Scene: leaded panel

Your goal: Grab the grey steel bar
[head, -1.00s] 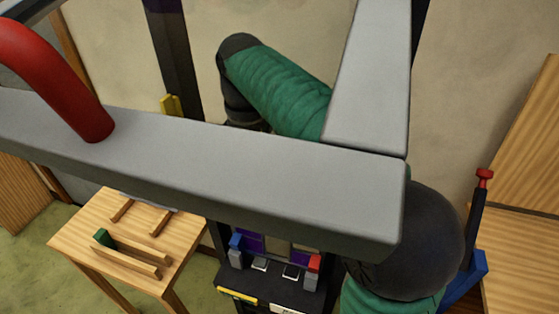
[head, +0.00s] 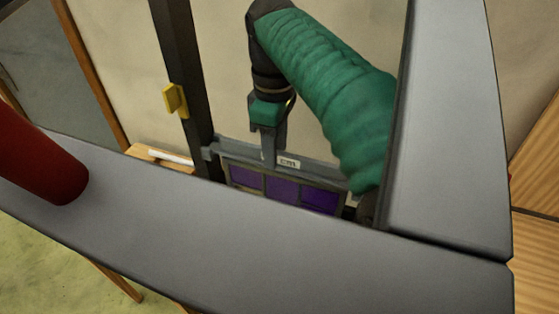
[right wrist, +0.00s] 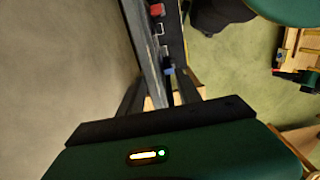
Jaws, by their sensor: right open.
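The grey steel bar (head: 238,150) runs along the top of a panel of purple panes in the head view, with a white "cm" label on it. My right gripper (head: 268,155) points down at the bar, its fingers overlapping it. The far jaw is partly hidden. In the right wrist view the open fingers of the right gripper (right wrist: 158,95) stand on either side of a long grey edge, which looks like the bar (right wrist: 147,45). I cannot tell whether they touch it. My left gripper is not in view.
A dark upright post (head: 187,60) with a yellow block (head: 175,100) stands left of the bar. The purple panes (head: 282,190) are below it. Large grey beams cross the foreground and hide the lower area. A blue block (right wrist: 167,71) shows beside the edge in the wrist view.

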